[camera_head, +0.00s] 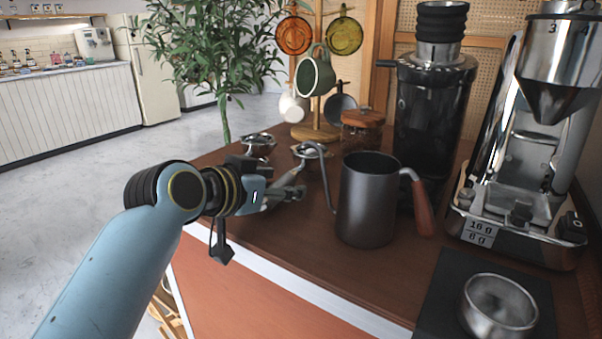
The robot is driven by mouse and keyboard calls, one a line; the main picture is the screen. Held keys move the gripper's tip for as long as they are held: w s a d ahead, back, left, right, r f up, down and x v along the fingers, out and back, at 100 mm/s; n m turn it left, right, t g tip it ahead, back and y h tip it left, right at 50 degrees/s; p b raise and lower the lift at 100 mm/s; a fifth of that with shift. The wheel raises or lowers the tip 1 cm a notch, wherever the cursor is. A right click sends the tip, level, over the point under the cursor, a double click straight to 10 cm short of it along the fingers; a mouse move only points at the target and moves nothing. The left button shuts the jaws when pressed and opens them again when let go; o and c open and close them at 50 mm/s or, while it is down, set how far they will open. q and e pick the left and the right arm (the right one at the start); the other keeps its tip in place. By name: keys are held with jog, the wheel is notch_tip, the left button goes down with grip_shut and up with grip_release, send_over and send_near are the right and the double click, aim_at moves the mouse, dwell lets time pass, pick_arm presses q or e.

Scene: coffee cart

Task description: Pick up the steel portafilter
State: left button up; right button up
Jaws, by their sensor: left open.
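My left gripper (297,186) reaches in from the left over the near left part of the cart's wooden top. Its jaws are open and point right, toward the kettle. A small round steel piece (312,151), which looks like the portafilter head, sits just beyond the fingers. The kettle's thin spout partly crosses it, and its handle is hard to make out near the fingertips. I cannot tell whether the fingers touch it. A second steel bowl-shaped piece (258,144) sits farther left, behind the gripper. My right gripper is not in view.
A dark gooseneck kettle (366,205) with a wooden handle stands close right of the gripper. Behind are a mug tree (316,131), a wooden-lidded jar (362,130) and a black grinder (432,125).

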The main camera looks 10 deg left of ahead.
pick_arm(q)
grip_shut()
dwell(0.3)
jog(key=shift+r, duration=0.25)
